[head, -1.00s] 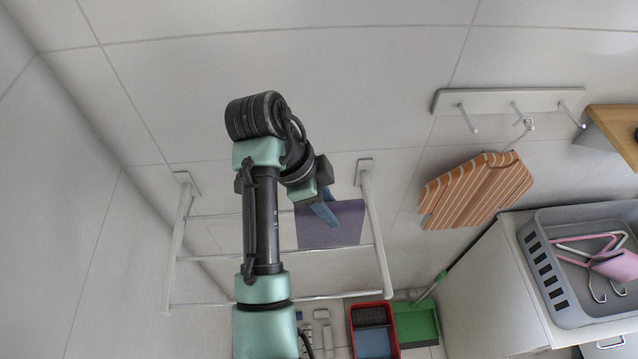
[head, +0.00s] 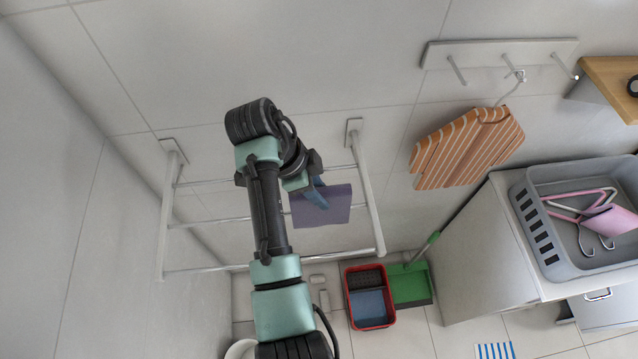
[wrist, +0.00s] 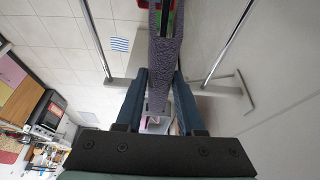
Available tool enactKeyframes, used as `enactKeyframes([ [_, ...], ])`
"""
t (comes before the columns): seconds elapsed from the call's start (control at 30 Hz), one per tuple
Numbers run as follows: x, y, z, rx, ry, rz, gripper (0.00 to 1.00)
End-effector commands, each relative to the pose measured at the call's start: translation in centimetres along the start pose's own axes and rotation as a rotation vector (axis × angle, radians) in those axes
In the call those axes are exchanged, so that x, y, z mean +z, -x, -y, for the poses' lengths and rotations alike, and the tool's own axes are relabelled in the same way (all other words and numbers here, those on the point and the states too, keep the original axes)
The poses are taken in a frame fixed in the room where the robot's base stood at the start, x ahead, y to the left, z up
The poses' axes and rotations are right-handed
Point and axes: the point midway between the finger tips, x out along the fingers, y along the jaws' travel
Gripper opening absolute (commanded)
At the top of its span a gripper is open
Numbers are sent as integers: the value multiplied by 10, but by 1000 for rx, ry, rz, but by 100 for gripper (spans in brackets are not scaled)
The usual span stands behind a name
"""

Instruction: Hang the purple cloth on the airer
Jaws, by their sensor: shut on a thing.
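The purple cloth (head: 330,207) shows in the head view as a flat dark rectangle over the right part of the airer. The airer (head: 370,200) is a white wall-mounted frame with several rails. My gripper (head: 313,194) is shut on the cloth's edge, its blue fingers on either side. In the wrist view, the cloth (wrist: 166,50) is nearly edge-on between the fingers of my gripper (wrist: 161,74), with an airer rail (wrist: 95,38) on each side. The cloth covers part of the middle rail in the head view; I cannot tell whether it touches it.
A grey basket (head: 545,225) with hangers stands on a white cabinet (head: 480,250). A red bin (head: 370,297) and green dustpan (head: 408,284) are on the floor below the airer.

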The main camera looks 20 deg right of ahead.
Motion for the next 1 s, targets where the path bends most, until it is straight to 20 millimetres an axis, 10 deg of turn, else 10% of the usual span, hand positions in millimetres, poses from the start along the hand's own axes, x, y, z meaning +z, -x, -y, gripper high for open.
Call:
enactKeyframes([
  [1.0, 26, -64, 0, 0, 0, 0, 0],
])
